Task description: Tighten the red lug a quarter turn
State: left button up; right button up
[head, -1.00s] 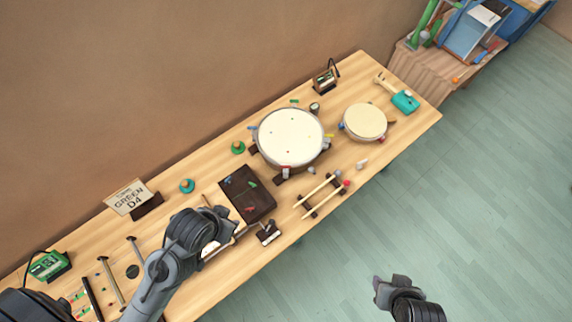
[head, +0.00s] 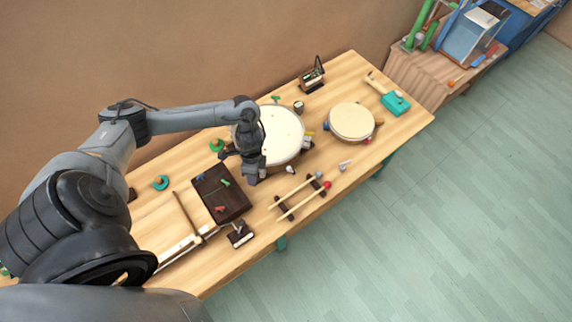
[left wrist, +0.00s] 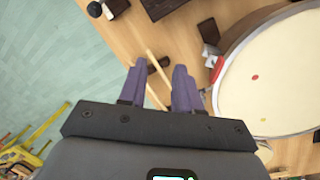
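The large drum (head: 284,135) with a cream skin stands on the bench, and its rim fills the right of the left wrist view (left wrist: 275,85). A red lug (left wrist: 217,68) shows at the drum's rim in the left wrist view. In the head view my left gripper hides that side of the rim. My left gripper (head: 252,178) is above the bench at the drum's front edge. In the left wrist view its two purple-grey fingers (left wrist: 158,85) are apart with nothing between them, left of the red lug and not touching it. My right gripper is out of view.
A dark tray (head: 222,207) with small coloured pieces lies left of the drum. Drumsticks (head: 297,197) on a rack lie in front. A smaller drum (head: 352,121) and a teal-headed mallet (head: 395,103) are to the right. The bench's front edge borders open floor.

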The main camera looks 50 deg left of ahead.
pick_arm(q)
jog(key=w+a+r+t+y, duration=0.1)
jog(key=w+a+r+t, duration=0.1)
jog(key=w+a+r, duration=0.3)
jog(key=f, duration=0.3)
jog(key=w+f+b, duration=0.1)
jog(key=f, duration=0.7)
jog(key=shift+w+f, duration=0.1)
jog(key=shift+w, duration=0.05)
grip_shut()
